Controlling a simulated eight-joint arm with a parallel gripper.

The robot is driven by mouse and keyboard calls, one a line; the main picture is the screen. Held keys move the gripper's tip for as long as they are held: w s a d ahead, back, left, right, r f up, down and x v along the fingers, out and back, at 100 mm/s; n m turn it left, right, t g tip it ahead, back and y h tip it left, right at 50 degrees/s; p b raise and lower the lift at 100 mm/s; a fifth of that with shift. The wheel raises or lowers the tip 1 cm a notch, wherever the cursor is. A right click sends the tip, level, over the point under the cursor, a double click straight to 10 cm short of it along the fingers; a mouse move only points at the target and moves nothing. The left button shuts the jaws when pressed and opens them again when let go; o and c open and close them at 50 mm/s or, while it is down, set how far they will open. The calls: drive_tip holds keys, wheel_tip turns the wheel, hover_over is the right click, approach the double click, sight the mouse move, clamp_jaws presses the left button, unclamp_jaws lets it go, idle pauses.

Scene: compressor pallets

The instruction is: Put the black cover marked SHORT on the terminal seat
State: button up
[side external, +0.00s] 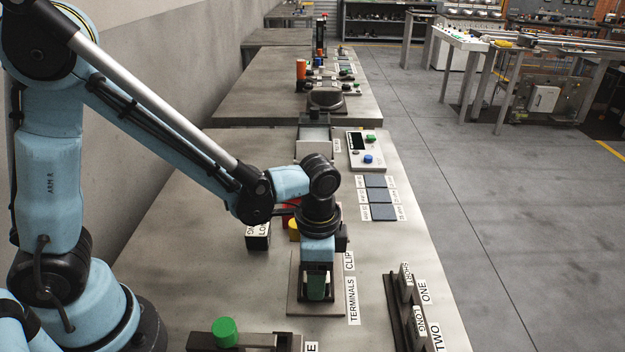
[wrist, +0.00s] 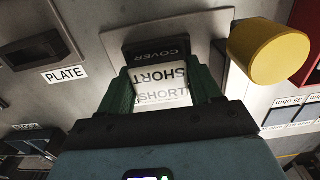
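The black cover marked SHORT (wrist: 158,78) is between the green fingers of my gripper (wrist: 160,95) in the wrist view. Its pale SHORT label faces the camera upside down, and the fingers appear to press on both sides. A dark face reading COVER (wrist: 155,52) shows just beyond it. In the side view my gripper (side external: 317,287) points down, low over the grey base plate (side external: 297,303) beside the TERMINALS label (side external: 353,300). The terminal seat is hidden under the gripper and cover. I cannot tell whether the cover touches it.
A yellow cylinder (wrist: 265,52) stands close to the right finger in the wrist view. A black block marked LONG (side external: 258,238) is left of my gripper. A rack with SHORT and LONG tags (side external: 405,310) stands at right. A green-knobbed fixture (side external: 225,333) is in front.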

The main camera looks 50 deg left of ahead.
drive_tip(key=o, duration=0.3)
drive_tip(key=shift+f, duration=0.5)
drive_tip(key=shift+o, duration=0.2)
wheel_tip(320, 180, up, 13)
drive_tip(key=s+a+n+t, duration=0.2)
drive_tip(key=a+n+t, duration=0.5)
drive_tip(key=a, duration=0.5)
drive_tip(key=shift+s+n, duration=0.4)
drive_tip(key=shift+n, duration=0.6)
drive_tip(key=shift+r, duration=0.1)
